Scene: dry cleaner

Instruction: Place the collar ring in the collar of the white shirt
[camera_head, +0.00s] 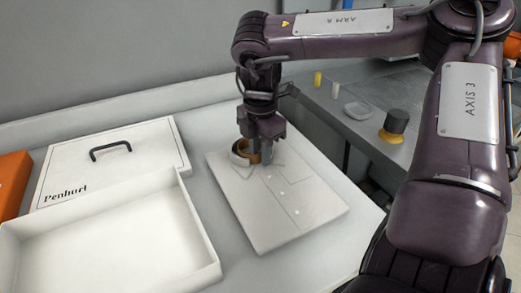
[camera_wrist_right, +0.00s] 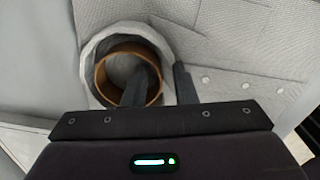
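The folded white shirt (camera_head: 262,217) lies flat on the counter, its collar standing at the far left end. In the wrist view the collar (camera_wrist_right: 92,51) curves around the brown collar ring (camera_wrist_right: 102,73); the ring (camera_head: 243,148) also shows in the head view. The ring sits inside the collar with its opening facing up. My right gripper (camera_wrist_right: 160,75) is lowered at the collar with its fingers apart. One finger reaches into the ring, the other is outside its right side, with the ring wall between them and small gaps showing. My left gripper is out of view.
An open white box (camera_head: 208,240) and its Penhurl lid (camera_head: 60,180) with a black handle lie left of the shirt. An orange object (camera_head: 12,180) is at the far left. A side surface holds a dish (camera_head: 358,110), a dark round item with a yellow base (camera_head: 396,122), and small cylinders.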

